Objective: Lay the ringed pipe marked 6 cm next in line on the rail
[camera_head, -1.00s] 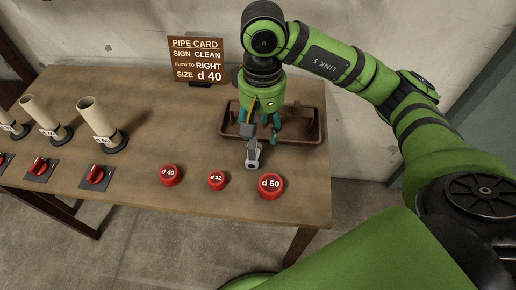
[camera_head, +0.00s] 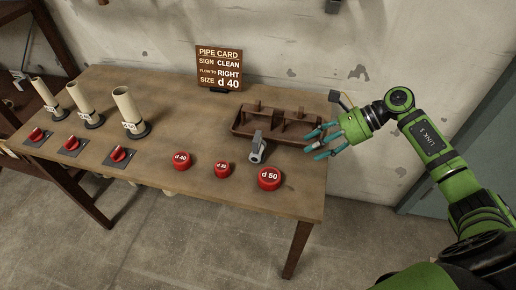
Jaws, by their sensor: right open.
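Several beige pipes stand upright in dark round bases at the left of the table, among them a left pipe (camera_head: 44,94), a middle pipe (camera_head: 80,99) and a right pipe (camera_head: 127,105). A grey pipe-like piece (camera_head: 257,147) sits at the front of a brown tray (camera_head: 240,122). I cannot make out a rail for certain. My right gripper (camera_head: 320,143) is open and empty, just right of the tray. My left gripper is not in view.
Red caps marked d 40 (camera_head: 181,162), d 32 (camera_head: 222,169) and d 50 (camera_head: 269,178) lie along the front of the table (camera_head: 190,115). Red knobs (camera_head: 72,144) on dark plates stand before the pipes. A pipe card (camera_head: 219,68) reads SIGN CLEAN, FLOW TO RIGHT, SIZE d 40.

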